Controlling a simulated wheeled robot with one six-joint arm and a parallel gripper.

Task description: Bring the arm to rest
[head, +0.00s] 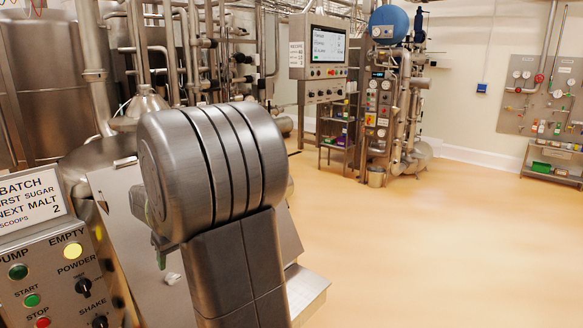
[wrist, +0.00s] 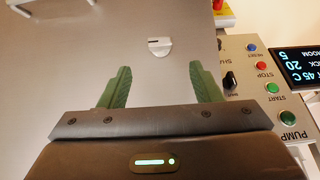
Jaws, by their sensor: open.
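My arm (head: 210,170) stands large in the middle of the head view, bent at a thick grey joint, and hides much of what is behind it. My gripper (wrist: 159,70) shows in the wrist view with its two green fingers wide apart and nothing between them. It faces a plain grey metal surface (wrist: 80,60) with a small white piece (wrist: 160,47) on it. I cannot tell the exact gap to that surface. In the head view only a bit of green finger shows left of the arm.
A control panel (head: 62,262) with buttons, knobs and a lit yellow EMPTY lamp stands close at left; its buttons also show in the wrist view (wrist: 268,95). Steel tanks and pipes (head: 45,80) fill the back left. The tan floor (head: 430,250) at right is clear.

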